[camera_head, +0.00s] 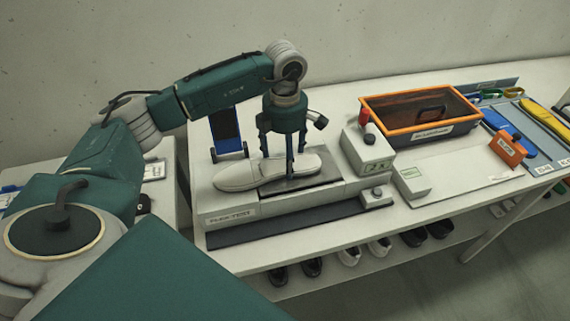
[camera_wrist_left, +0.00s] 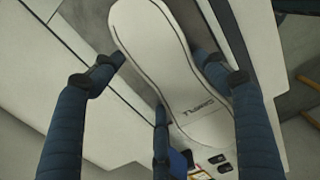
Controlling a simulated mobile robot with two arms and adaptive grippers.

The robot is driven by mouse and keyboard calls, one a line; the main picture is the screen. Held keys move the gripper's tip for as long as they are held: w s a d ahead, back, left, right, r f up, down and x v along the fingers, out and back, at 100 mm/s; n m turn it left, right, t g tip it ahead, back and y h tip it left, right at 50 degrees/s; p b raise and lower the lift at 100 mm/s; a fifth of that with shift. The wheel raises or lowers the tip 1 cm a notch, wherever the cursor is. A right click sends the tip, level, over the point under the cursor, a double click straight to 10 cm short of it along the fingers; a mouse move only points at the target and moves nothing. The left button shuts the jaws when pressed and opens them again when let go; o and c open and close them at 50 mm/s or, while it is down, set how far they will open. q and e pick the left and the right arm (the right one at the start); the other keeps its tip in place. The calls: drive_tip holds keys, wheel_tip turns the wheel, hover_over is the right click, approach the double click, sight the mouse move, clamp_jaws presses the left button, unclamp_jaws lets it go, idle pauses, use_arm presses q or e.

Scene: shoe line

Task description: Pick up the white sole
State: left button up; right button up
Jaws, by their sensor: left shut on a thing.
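The white sole (camera_head: 240,174) lies lengthwise over the flat top of the grey test machine (camera_head: 228,206) in the head view. My left gripper (camera_head: 288,168) points down from above with its dark fingers around the middle of the sole. In the left wrist view the sole (camera_wrist_left: 165,60) fills the space between the fingers of my left gripper (camera_wrist_left: 162,75), and printed text shows near its lower end. The gripper is shut on the sole. I cannot tell whether the sole is clear of the machine. My right gripper is not in view.
A control box with a red knob (camera_head: 367,150) stands just right of the sole. An orange-rimmed bin (camera_head: 420,97) is behind it. A blue upright panel (camera_head: 226,130) stands behind the machine. Several shoes sit on the lower shelf (camera_head: 330,282). The tabletop right of the machine is partly clear.

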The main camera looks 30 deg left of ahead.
use_arm(q)
drive_tip(key=shift+r, duration=0.1)
drive_tip(key=shift+w+r, duration=0.1)
drive_tip(key=shift+r, duration=0.5)
wheel_tip(320, 180, up, 8)
drive_tip(key=b, duration=0.2)
drive_tip(key=shift+r+b, duration=0.1)
drive_tip(key=shift+b, duration=0.2)
wheel_tip(320, 180, up, 10)
drive_tip(key=p, duration=0.2)
hover_over(285, 160)
drive_tip(key=shift+r, duration=0.2)
